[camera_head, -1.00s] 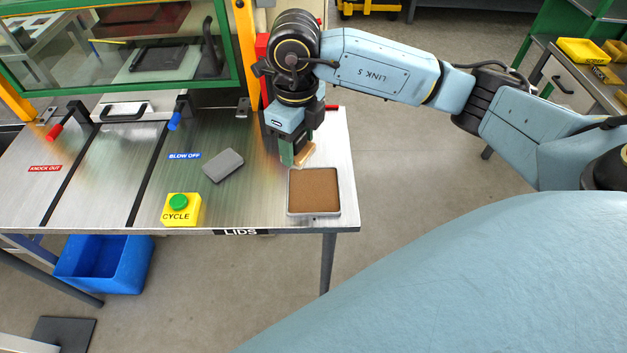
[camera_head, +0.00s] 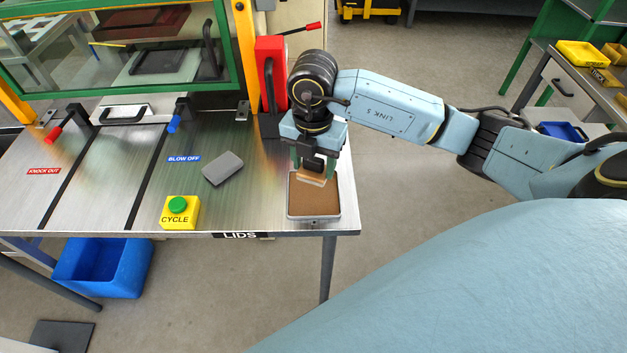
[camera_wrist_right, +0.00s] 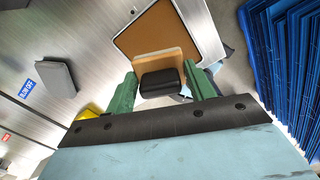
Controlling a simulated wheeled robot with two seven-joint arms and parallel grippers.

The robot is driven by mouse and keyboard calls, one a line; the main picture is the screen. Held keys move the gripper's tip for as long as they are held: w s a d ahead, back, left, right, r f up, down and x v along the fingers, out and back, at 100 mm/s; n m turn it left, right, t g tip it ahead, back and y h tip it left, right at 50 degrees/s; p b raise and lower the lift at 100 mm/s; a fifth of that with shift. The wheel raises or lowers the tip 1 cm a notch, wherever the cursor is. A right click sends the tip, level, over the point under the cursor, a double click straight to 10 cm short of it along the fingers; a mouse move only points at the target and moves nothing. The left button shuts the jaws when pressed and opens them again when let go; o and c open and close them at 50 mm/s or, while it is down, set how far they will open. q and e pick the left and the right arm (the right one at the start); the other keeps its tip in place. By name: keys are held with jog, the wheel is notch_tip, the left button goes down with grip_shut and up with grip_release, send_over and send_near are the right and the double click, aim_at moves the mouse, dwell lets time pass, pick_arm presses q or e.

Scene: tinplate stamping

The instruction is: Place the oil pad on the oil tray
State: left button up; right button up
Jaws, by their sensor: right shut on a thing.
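My right gripper (camera_head: 311,168) points down over the oil tray (camera_head: 301,206), a square metal-rimmed tray with a brown surface at the table's front right corner. The gripper is shut on the oil pad (camera_head: 312,180), a tan slab with a black grip. In the right wrist view, the green fingers (camera_wrist_right: 162,90) stand on both sides of the black grip, and the tan pad (camera_wrist_right: 160,60) overlaps the tray's brown surface (camera_wrist_right: 150,30). Whether the pad touches the tray cannot be told. My left gripper is not in view.
A grey block (camera_head: 222,168) lies left of the tray. A yellow box with a green button (camera_head: 180,210) stands at the front edge. A red lever unit (camera_head: 271,75) stands behind my gripper. A blue bin (camera_head: 103,266) sits below the table.

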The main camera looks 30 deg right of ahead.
jog(key=shift+f, duration=2.9)
jog(key=shift+f+b, duration=0.15)
jog(key=shift+b, duration=0.15)
jog(key=o, duration=1)
notch_tip(320, 180, up, 12)
jog(key=shift+r+p, duration=0.2)
jog(key=shift+p, duration=0.25)
